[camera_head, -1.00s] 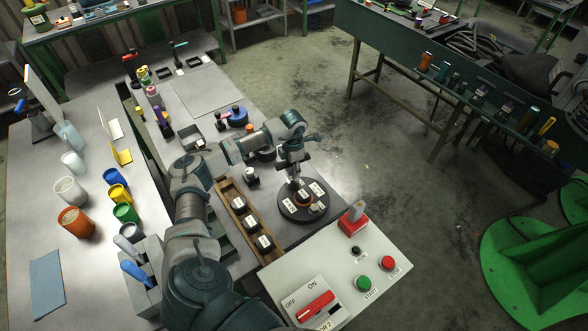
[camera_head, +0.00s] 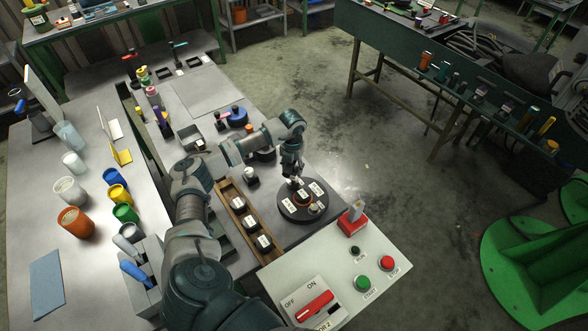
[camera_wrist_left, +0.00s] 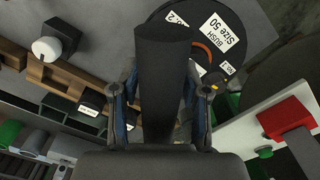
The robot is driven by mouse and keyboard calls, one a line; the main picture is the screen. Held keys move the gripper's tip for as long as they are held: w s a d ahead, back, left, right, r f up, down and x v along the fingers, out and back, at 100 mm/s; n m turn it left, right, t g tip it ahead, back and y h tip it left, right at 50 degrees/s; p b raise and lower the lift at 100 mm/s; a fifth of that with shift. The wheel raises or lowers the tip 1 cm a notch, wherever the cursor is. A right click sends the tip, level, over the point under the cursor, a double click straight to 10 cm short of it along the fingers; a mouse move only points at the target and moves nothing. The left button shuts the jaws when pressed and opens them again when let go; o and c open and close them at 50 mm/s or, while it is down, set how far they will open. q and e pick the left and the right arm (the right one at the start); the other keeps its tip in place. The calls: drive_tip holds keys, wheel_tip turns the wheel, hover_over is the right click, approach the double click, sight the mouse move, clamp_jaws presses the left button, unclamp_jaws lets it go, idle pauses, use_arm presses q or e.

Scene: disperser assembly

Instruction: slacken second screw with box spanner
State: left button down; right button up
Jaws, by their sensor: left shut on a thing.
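My left gripper (camera_head: 294,178) points down above the black round plate (camera_head: 286,207), which has white labels and an orange-brown ring near its middle. In the left wrist view, the fingers are closed around a thick dark bar (camera_wrist_left: 166,70), which looks like the box spanner. The bar runs away from the hand towards the plate (camera_wrist_left: 207,12), where a "BUSH Size 50" label shows. The bar's far end and any screw under it are hidden, so I cannot tell if they touch. My right gripper is not in view.
A wooden rack (camera_head: 227,190) with labelled black blocks stands left of the plate. A control panel (camera_head: 300,268) with a red switch, green and red buttons lies in front. A red block (camera_head: 352,222) stands at its corner. Cups and cans fill the left bench.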

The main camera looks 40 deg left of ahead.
use_arm(q)
drive_tip(key=shift+s+a+n, duration=0.1)
drive_tip(key=shift+a+n, duration=0.05)
drive_tip(key=shift+n, duration=0.45)
drive_tip(key=shift+m, duration=0.3)
drive_tip(key=shift+r, duration=0.15)
drive_tip(key=shift+s+r+p, duration=0.1)
drive_tip(key=shift+r+p, duration=1.3)
drive_tip(key=shift+r, duration=0.4)
drive_tip(key=shift+r+p, duration=0.45)
drive_tip(key=shift+r, duration=0.15)
